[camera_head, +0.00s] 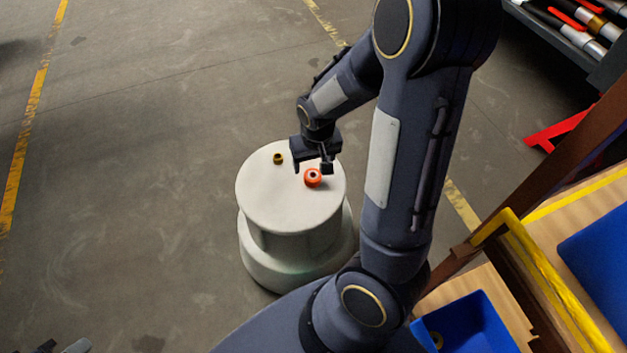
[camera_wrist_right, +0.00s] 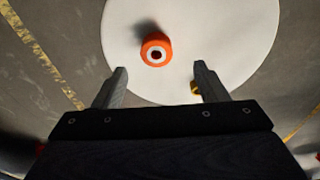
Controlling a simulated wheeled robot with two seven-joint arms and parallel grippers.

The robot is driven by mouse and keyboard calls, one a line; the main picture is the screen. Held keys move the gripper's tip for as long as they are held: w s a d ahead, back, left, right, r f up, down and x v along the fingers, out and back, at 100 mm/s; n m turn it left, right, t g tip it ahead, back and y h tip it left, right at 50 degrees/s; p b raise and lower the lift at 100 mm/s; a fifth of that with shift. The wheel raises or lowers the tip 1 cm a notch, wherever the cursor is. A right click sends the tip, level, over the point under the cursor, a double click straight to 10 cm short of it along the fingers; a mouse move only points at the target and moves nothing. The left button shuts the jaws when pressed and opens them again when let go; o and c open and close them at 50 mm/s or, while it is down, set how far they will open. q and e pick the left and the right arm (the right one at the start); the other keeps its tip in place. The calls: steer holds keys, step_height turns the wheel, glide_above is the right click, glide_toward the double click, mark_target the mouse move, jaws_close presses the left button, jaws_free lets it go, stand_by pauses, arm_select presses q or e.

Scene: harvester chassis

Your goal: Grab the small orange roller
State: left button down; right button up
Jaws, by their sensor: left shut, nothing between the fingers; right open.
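The small orange roller (camera_head: 313,182) stands on the round white pedestal (camera_head: 262,195), near its right side. In the right wrist view the roller (camera_wrist_right: 148,43) shows a pale ring with a dark centre. It lies beyond the fingertips, a little left of the middle. My right gripper (camera_head: 312,168) is open and hangs right by the roller, with nothing between its fingers; both fingers show in the wrist view (camera_wrist_right: 160,70). I cannot tell its exact height above the top. My left gripper (camera_head: 64,346) shows only partly at the bottom left edge, shut and empty, far from the pedestal.
A small brass-coloured ring (camera_head: 278,158) sits on the pedestal left of the roller; it is partly hidden behind a finger in the wrist view (camera_wrist_right: 195,88). Blue bins (camera_head: 470,325) and a yellow-edged frame (camera_head: 540,270) stand at the lower right. The floor left of the pedestal is clear.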

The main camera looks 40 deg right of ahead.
mark_target(313, 173)
steer(key=f, duration=0.2)
steer(key=f+b, duration=0.1)
steer(key=shift+w+d+f, duration=0.1)
steer(key=shift+w+d, duration=0.15)
steer(key=shift+w, duration=0.05)
steer(key=f+b, duration=0.2)
steer(key=f, duration=0.1)
steer(key=w+f+b, duration=0.1)
steer(key=f, duration=0.1)
steer(key=shift+w+d, duration=0.1)
steer(key=shift+d, duration=0.25)
steer(key=c, duration=1.1)
steer(key=shift+r, duration=0.15)
